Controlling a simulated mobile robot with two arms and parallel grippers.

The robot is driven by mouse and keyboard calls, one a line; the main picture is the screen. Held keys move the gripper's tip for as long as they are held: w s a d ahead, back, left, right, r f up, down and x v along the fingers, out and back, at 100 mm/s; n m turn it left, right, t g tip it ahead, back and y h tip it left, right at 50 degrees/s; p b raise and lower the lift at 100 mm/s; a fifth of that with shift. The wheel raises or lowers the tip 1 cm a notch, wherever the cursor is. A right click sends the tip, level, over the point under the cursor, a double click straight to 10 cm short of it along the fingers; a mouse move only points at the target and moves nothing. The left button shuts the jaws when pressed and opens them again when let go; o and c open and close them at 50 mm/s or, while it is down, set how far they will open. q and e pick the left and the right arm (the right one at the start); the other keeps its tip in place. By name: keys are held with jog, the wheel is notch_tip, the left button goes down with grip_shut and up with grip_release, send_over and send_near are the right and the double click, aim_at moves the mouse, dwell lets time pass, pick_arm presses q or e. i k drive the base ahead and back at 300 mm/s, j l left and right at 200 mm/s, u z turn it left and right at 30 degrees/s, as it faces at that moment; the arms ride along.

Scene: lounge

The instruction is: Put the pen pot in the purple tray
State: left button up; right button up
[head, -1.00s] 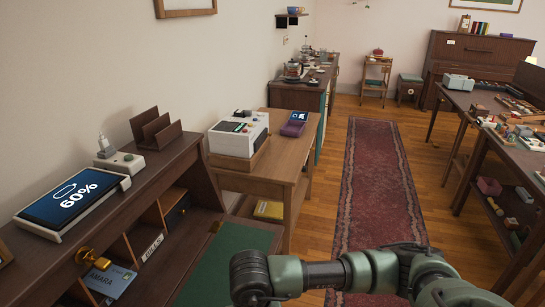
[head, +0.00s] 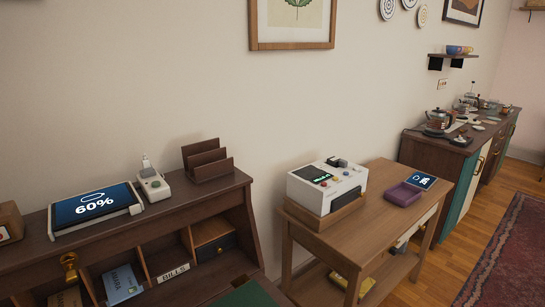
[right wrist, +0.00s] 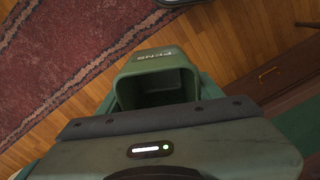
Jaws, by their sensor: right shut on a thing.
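The purple tray (head: 402,195) lies on a wooden side table (head: 375,235) in the head view, right of a white machine. It looks empty. The pen pot (right wrist: 156,58) is green with the word PENS on its side, and shows only in the right wrist view. My right gripper (right wrist: 160,90) is shut on it, and the pot's dark opening faces the camera. The wood floor and the red rug show beyond the pot. Parts of the fingers are hidden by the gripper body. My left gripper is in neither view.
The white machine (head: 327,185) stands close left of the tray, and a small blue-screened device (head: 422,181) sits just behind it. A dark desk (head: 150,222) with a tablet (head: 94,207) and letter rack (head: 207,160) is at left. The red rug (head: 505,255) lies at right.

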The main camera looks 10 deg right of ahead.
aim_at(403, 196)
jog(key=i+l+u, duration=0.15)
jog(key=l+u, duration=0.3)
jog(key=l, duration=1.15)
jog(key=k+l+u, duration=0.1)
jog(key=l+u, duration=0.4)
jog(key=l, duration=1.1)
jog(key=l+u, duration=0.1)
jog(key=l, duration=0.6)
jog(key=k+l+u, duration=0.1)
jog(key=l, duration=0.65)
jog(key=l+u, duration=0.1)
jog(key=l, duration=0.6)
jog(key=k, duration=0.05)
